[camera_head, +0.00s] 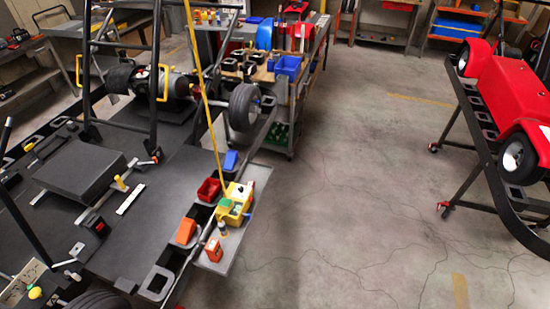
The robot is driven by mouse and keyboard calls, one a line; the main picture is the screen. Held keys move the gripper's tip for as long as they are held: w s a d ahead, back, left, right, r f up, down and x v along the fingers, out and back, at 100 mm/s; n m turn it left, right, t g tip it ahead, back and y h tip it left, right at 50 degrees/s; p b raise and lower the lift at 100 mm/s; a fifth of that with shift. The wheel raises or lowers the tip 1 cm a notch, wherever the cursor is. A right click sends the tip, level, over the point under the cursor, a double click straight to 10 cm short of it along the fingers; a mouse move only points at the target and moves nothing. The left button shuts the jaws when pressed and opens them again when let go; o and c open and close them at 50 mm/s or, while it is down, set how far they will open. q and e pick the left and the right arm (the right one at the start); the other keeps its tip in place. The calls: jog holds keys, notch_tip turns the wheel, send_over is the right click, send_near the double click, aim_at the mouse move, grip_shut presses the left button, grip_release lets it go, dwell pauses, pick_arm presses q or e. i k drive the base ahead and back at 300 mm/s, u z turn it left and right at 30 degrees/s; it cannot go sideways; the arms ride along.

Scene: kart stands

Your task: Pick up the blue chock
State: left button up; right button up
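A small blue block (231,161), which looks like the blue chock, is at the far end of the grey side shelf (259,174) beside the kart frame. It is small in the view, and its exact shape is hard to tell. It appears to stand apart from the red bin (209,190) in front of it. Neither of my grippers is in view.
The yellow pole (207,104) rises nearby. A red kart (510,82) stands right. The concrete floor (345,190) between is clear.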

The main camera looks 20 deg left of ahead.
aim_at(231, 159)
jog(key=z, duration=0.1)
jog(key=i, duration=1.85)
jog(key=u, duration=2.4)
